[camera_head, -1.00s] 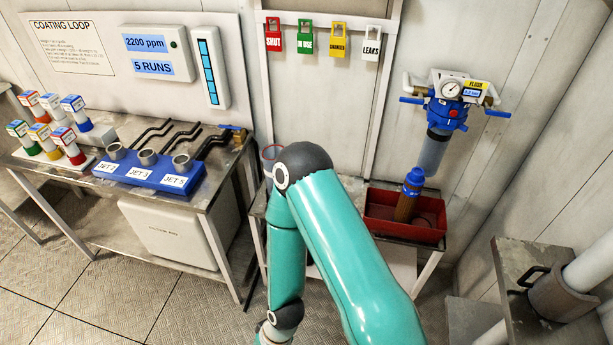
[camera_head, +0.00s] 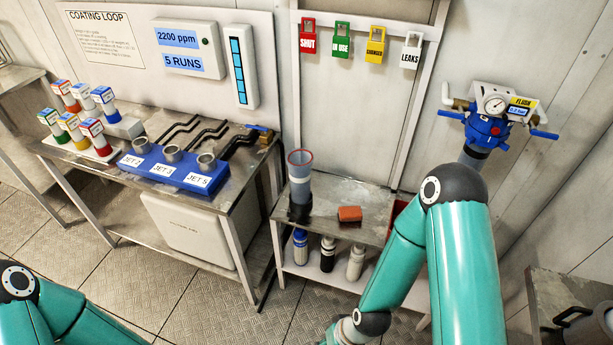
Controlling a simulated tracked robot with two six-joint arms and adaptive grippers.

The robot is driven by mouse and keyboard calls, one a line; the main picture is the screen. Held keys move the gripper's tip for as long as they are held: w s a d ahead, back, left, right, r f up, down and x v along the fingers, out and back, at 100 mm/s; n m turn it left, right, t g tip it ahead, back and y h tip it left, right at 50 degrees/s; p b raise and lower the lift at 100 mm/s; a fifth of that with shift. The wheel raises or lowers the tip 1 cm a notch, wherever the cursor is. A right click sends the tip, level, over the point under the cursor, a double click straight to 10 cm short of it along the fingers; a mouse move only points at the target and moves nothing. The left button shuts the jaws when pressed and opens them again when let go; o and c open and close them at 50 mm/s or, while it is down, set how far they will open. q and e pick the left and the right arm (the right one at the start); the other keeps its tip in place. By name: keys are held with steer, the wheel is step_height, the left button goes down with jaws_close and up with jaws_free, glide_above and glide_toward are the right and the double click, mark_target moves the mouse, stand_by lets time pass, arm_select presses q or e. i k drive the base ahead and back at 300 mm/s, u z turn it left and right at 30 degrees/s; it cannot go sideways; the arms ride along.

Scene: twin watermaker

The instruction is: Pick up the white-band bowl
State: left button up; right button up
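Several small upright bowls stand in a row on the lower shelf of the small metal table in the head view. One has a blue top (camera_head: 300,246), one has a dark band (camera_head: 328,254), and the rightmost looks pale or white (camera_head: 356,263). The pale one best fits the white-band bowl, but its band is too small to be sure. My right arm comes down just right of the row, with its wrist near the bottom edge. My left arm shows only at the lower left corner. Both grippers are outside the picture.
A red tray (camera_head: 397,208) is mostly hidden behind my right arm. The blue jet bench (camera_head: 175,168) is at left. Floor (camera_head: 200,290) in front looks clear.

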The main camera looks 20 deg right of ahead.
mark_target(300, 175)
steer(key=i, duration=0.85)
steer(key=u, duration=0.05)
